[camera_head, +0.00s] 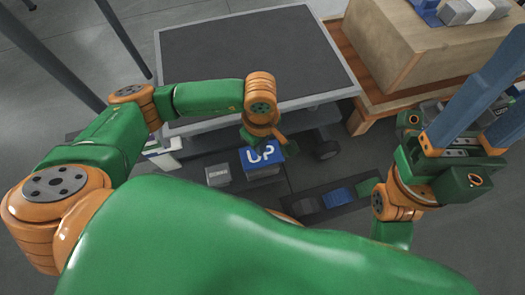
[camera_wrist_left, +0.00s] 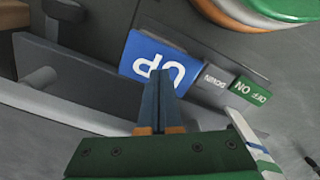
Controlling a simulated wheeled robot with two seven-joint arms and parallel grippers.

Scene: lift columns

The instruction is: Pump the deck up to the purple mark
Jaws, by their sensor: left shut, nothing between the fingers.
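The deck (camera_head: 250,50) is a dark, grey-rimmed platform across the upper middle of the head view. The blue UP pedal (camera_head: 270,154) stands below its near edge, beside the grey DOWN pedal (camera_head: 217,175). My right gripper (camera_head: 488,100) is open at the right. I see no purple mark.
A wooden crate (camera_head: 400,50) on a pallet stands at the upper right, with blue, grey and white blocks on top. A dark floor tray with a blue pad (camera_head: 339,197) lies right of the UP pedal. A white striped strip (camera_wrist_left: 250,140) shows in the left wrist view.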

